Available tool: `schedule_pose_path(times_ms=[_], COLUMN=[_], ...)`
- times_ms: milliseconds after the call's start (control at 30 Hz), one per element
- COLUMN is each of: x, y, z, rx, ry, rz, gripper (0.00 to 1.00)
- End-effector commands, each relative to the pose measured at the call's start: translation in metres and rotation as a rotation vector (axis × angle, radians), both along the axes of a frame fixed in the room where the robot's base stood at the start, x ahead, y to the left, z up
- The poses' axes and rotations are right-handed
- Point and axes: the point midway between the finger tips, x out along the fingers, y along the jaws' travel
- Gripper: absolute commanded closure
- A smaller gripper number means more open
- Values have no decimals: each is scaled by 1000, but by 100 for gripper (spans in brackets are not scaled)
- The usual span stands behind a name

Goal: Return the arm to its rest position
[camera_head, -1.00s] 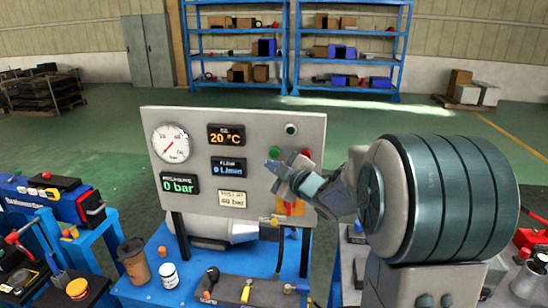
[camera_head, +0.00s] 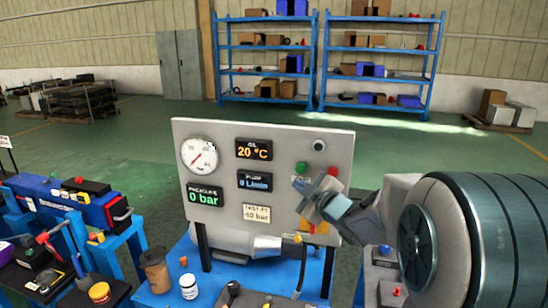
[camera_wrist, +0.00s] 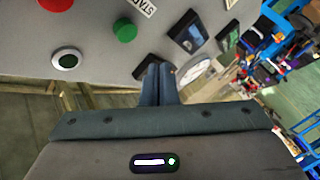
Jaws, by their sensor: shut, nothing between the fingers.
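My gripper (camera_head: 305,188) is in front of the right part of a grey control panel (camera_head: 225,135) in the head view, below a green button (camera_head: 301,168). In the wrist view its two fingers (camera_wrist: 158,68) are together with nothing between them. The wrist view also shows the panel, with the green button (camera_wrist: 125,30), a red button (camera_wrist: 52,4) and a white-ringed round fitting (camera_wrist: 67,60). I cannot tell whether the fingertips touch the panel. My arm fills the right side of the head view and hides part of the panel's lower right.
The panel stands on a blue bench (camera_head: 205,290) with a brown cup (camera_head: 155,270) and a white jar (camera_head: 189,287). A blue machine (camera_head: 85,203) stands at the left. Blue shelves (camera_head: 270,72) stand far back, with open green floor before them.

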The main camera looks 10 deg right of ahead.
Motion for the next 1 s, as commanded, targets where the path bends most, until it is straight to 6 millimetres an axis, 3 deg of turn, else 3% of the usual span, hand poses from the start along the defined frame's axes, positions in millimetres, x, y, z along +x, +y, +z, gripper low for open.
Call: schedule_pose_path(times_ms=[267, 500, 800, 1000], x=[-40, -111, -229, -287], y=[-28, -41, -19, 2], z=[-10, -37, -79, -94], rx=[76, 212, 399, 470], ry=[240, 523, 938, 1151], rz=[-319, -581, -792, -842], gripper=[100, 100, 100, 100])
